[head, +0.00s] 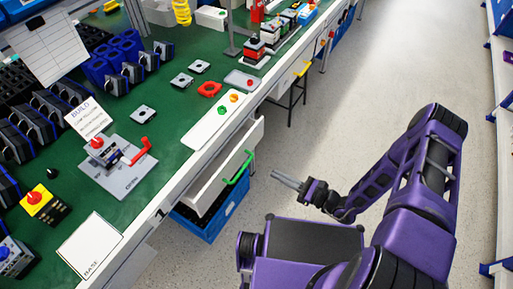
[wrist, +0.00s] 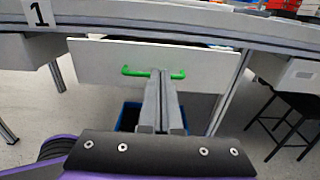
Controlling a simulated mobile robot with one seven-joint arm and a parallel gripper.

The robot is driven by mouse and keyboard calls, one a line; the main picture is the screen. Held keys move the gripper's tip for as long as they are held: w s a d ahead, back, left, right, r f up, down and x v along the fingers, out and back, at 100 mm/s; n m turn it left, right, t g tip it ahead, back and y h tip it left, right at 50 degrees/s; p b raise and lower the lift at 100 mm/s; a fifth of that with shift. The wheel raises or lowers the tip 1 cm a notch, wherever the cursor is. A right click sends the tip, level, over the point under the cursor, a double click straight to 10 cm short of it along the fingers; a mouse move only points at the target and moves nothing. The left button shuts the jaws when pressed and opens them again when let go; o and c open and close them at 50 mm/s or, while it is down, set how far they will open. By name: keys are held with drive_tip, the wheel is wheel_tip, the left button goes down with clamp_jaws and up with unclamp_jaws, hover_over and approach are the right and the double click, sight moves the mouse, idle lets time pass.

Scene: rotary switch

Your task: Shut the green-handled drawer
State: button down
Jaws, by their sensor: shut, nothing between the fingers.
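The white drawer (head: 222,166) is pulled out from under the green-topped bench in the head view. Its green handle (head: 237,168) is on its front face. In the wrist view the drawer front (wrist: 100,62) faces me, with the green handle (wrist: 135,71) across its middle. My gripper (head: 275,174) is shut and empty, to the right of the handle in the head view with a gap between them. In the wrist view the gripper fingers (wrist: 161,78) point at the drawer front and cover part of the handle.
A blue crate (head: 212,222) stands on the floor below the drawer. The bench top (head: 175,120) holds switch parts, blue bins and a BASE sheet (head: 90,246). A black stool (wrist: 290,115) stands to the right. The floor beyond my arm is open.

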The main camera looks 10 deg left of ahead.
approach(235, 153)
drive_tip(key=x, duration=0.6)
drive_tip(key=shift+w+f, duration=0.1)
drive_tip(key=shift+w, duration=0.05)
drive_tip(key=shift+w+a, duration=0.2)
drive_tip(key=shift+a, duration=0.15)
